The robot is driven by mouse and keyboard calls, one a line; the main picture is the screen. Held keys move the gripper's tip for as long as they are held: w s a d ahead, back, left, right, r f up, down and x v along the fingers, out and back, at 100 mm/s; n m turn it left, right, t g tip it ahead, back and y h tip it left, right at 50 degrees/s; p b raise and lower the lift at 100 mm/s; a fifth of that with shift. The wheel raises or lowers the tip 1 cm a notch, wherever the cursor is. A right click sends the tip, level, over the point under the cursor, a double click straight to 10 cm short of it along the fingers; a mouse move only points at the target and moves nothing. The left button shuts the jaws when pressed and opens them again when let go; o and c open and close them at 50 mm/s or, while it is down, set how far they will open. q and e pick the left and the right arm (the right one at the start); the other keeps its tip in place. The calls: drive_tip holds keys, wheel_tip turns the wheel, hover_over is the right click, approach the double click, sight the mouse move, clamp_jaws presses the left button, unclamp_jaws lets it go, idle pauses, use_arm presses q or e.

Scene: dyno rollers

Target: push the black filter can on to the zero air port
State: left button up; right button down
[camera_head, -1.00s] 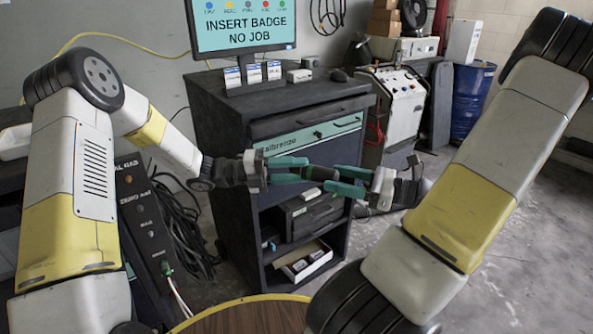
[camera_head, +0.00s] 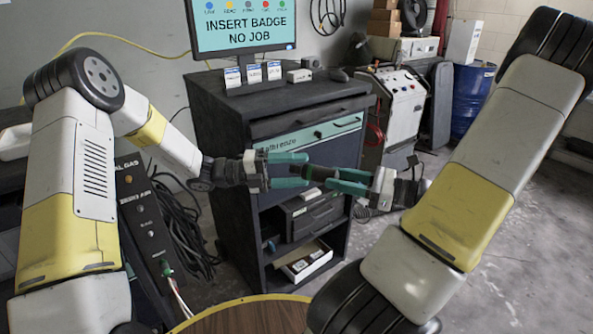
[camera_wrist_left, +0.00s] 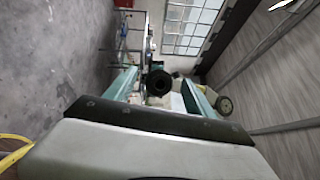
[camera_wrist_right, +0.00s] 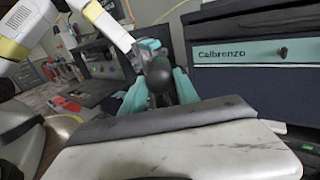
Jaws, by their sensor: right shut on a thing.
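The black filter can (camera_head: 319,173) is between my two grippers in front of the cart, small and partly hidden by fingers. My right gripper (camera_head: 338,181) is shut on it; its rounded dark end shows between the green fingers in the right wrist view (camera_wrist_right: 160,75). My left gripper (camera_head: 305,170) faces it with fingers spread apart. In the left wrist view the can's dark end (camera_wrist_left: 158,84) shows between those fingers, with clear gaps on both sides. The dark gas panel (camera_head: 143,215) at left carries a "ZERO AIR" label; I cannot tell which fitting is the zero air port.
The dark cart (camera_head: 225,130) with monitor (camera_head: 243,25) and drawers stands right behind the grippers. Black cables (camera_head: 185,240) hang beside the panel. A round wooden table top (camera_head: 245,316) is at the bottom. Floor at the right is open.

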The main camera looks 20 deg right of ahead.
use_arm(q)
drive_tip(key=v, duration=0.8)
idle(0.4)
